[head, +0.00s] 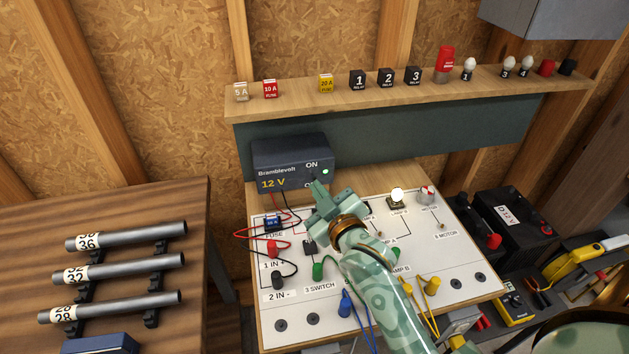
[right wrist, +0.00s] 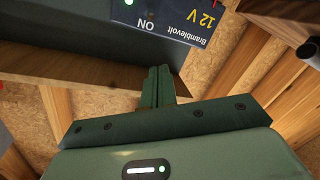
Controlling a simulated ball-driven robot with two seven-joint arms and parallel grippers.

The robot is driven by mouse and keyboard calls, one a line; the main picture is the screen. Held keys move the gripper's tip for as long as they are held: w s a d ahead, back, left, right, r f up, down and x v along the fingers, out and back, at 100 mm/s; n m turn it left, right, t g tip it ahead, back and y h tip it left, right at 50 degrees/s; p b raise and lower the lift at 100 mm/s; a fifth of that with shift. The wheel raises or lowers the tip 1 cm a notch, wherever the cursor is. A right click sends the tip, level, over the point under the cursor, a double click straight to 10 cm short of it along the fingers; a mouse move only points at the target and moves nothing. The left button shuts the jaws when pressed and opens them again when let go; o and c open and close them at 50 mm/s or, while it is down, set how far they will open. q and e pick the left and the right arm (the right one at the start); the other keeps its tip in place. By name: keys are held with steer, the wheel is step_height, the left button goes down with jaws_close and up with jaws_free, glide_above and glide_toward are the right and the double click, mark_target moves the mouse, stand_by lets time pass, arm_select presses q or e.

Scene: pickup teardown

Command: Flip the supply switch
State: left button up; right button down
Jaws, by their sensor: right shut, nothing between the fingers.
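The dark blue Bramblevolt 12 V supply (head: 270,172) stands at the back of the white circuit board. Its front carries an ON label, a second label below that is partly covered, and a lit green light. The supply also shows upside down in the right wrist view (right wrist: 180,12), with its green light lit. My right gripper (head: 317,188) is shut and empty, its fingertips close to the supply's lower right front. The shut fingers also show in the right wrist view (right wrist: 158,84). I cannot make out the switch lever or whether the fingers touch it. My left gripper is not in view.
The white board (head: 285,338) carries coloured plugs, wires and a bright lamp (head: 397,195). A wooden shelf (head: 300,102) above holds fuses, relays and bulbs. A table with metal tubes (head: 125,236) is at left; a black battery (head: 515,220) is at right.

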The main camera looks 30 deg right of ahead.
mark_target(313, 176)
steer(key=w+f+b, duration=0.1)
steer(key=w, duration=0.1)
steer(key=w+d+f+b, duration=0.1)
steer(key=w, duration=0.2)
steer(key=w+d+f+b, duration=0.1)
steer(key=w, duration=0.2)
steer(key=shift+d+f, duration=0.1)
steer(key=shift+f, duration=0.15)
steer(key=shift+s+d+f, duration=0.1)
steer(key=shift+d+f, duration=0.1)
